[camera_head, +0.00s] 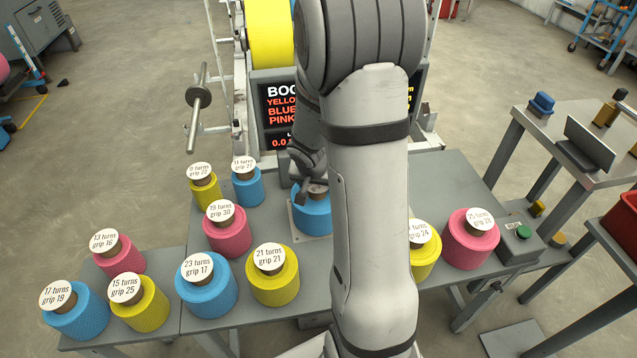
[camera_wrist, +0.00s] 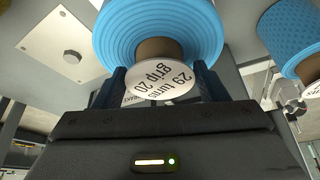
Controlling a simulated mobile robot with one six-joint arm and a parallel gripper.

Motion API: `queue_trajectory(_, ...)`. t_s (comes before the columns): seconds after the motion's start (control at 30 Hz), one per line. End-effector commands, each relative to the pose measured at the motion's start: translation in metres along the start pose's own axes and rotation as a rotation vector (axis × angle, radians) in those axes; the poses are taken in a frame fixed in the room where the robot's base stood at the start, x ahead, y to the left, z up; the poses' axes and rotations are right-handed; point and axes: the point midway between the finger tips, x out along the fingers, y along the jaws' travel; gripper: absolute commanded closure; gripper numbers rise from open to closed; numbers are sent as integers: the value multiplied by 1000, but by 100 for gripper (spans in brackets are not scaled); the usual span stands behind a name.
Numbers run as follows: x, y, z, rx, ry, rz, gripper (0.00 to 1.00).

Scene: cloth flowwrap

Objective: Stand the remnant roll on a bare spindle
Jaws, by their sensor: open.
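A blue roll (camera_head: 312,222) with a brown core stands upright on the grey table, partly hidden by my arm. In the wrist view the blue roll (camera_wrist: 150,20) carries a round label reading 29 turns, grip 20. My gripper (camera_wrist: 158,82) is open, its dark fingers on either side of the core and label; I cannot tell if they touch. In the head view my gripper (camera_head: 305,188) is mostly hidden by the arm. A metal shaft with a disc (camera_head: 198,96) and no roll on it sticks out left of the machine. I cannot make out a bare upright spindle.
Several labelled yellow, pink and blue rolls stand around, such as the blue one (camera_head: 206,288) and the pink one (camera_head: 470,242). A second blue roll (camera_wrist: 290,35) is close at the right in the wrist view. A side bench (camera_head: 580,150) stands at the right.

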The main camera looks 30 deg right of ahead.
Motion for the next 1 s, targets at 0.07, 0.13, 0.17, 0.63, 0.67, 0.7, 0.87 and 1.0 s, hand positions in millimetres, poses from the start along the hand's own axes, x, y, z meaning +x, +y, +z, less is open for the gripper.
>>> queue_trajectory(0.07, -19, -1, -3, 1, 4, -2, 34)
queue_trajectory(0.13, -35, -1, -3, 0, 4, -3, 34)
queue_trajectory(0.17, -42, -1, -3, 0, 5, -3, 34)
queue_trajectory(0.63, -115, -1, 0, -3, 3, -2, 34)
queue_trajectory(0.67, -118, -1, 0, -8, 2, -2, 34)
queue_trajectory(0.7, -123, -1, 2, -18, 0, -1, 34)
queue_trajectory(0.87, -165, 0, 25, -141, -27, -7, 34)
queue_trajectory(1.0, -213, 1, 64, -318, -87, -45, 34)
